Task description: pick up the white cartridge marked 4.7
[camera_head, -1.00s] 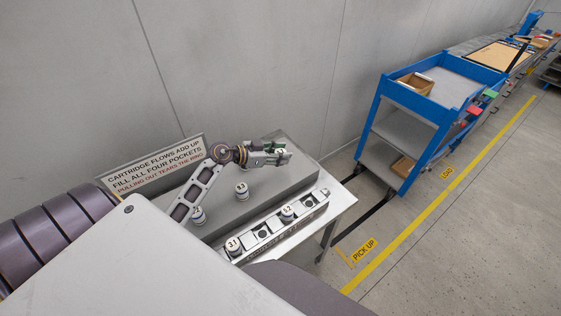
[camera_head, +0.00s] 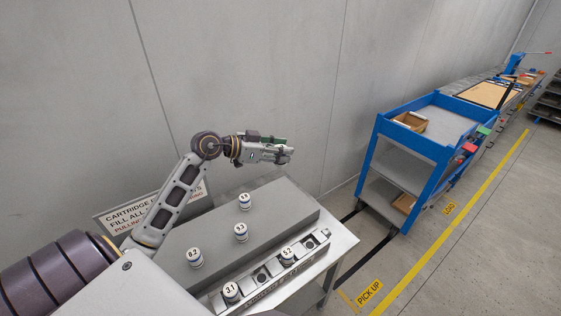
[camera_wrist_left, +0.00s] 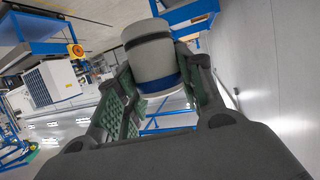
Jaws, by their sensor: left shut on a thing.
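My left gripper (camera_head: 284,154) is raised above the far end of the grey block and is shut on a white cartridge (camera_wrist_left: 150,50) with a blue band. Its number does not show. The left wrist view shows the cartridge between the green-padded fingers. On the block stand a cartridge marked 8.2 (camera_head: 195,258), one marked 3.3 (camera_head: 240,232) and one with a hard-to-read number (camera_head: 244,201). No standing cartridge readably shows 4.7. My right gripper is not in view.
A metal pocket rack (camera_head: 246,284) in front of the block holds cartridges 3.1 (camera_head: 231,292) and 5.2 (camera_head: 288,255); two other pockets look empty. A sign (camera_head: 118,216) and wall stand behind. A blue cart (camera_head: 440,145) stands at the right.

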